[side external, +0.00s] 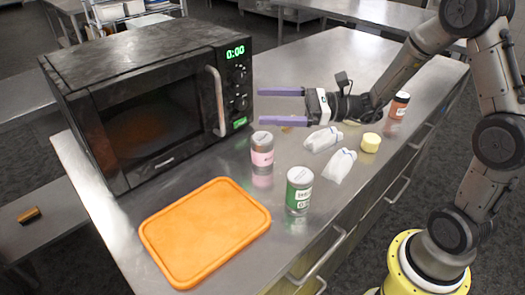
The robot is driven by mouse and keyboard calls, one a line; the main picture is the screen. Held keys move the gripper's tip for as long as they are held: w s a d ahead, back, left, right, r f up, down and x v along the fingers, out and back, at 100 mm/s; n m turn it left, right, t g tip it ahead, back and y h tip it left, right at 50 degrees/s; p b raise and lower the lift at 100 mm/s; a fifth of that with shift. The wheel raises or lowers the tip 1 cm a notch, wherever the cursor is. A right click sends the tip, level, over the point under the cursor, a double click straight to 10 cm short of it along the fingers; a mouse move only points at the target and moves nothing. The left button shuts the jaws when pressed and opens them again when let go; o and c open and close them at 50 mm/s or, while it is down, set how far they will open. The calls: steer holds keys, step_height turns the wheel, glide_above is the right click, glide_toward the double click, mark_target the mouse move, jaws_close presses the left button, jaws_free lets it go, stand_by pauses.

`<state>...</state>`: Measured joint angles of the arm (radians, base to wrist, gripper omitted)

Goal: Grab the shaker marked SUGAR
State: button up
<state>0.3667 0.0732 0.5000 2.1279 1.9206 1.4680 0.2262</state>
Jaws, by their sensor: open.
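Three shakers with grey lids stand upright on the steel counter (330,62): one with a pink label (262,152), one with a green label (299,192) and one with an orange-red label (398,107). The lettering is too small to read, so I cannot tell which is marked SUGAR. My gripper (260,108) is open and empty, its two purple fingers pointing left toward the microwave. In the picture it is just above the pink-labelled shaker; I see no contact. The green-labelled shaker is lower in the picture, and the orange-red one is right of my gripper.
A black microwave (150,136) with a protruding handle stands left of my fingers. An orange board (205,231) lies at the front. Two whitish objects (323,139) (340,164) and a small yellow item (371,142) lie among the shakers. The counter's back stretch is clear.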

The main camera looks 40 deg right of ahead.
steer(key=w+d+f+m+t+h, duration=0.2)
steer(key=d+f+m, duration=0.2)
steer(key=d+f, duration=0.3)
glide_toward(252, 142)
steer(key=w, duration=0.2)
steer(key=w+a+f, duration=0.1)
steer(key=shift+w+f, duration=0.15)
steer(key=shift+w, duration=0.25)
steer(key=shift+x, duration=3.35)
steer(key=shift+d+f, duration=0.1)
steer(key=shift+c, duration=0.3)
steer(key=c, duration=1.4)
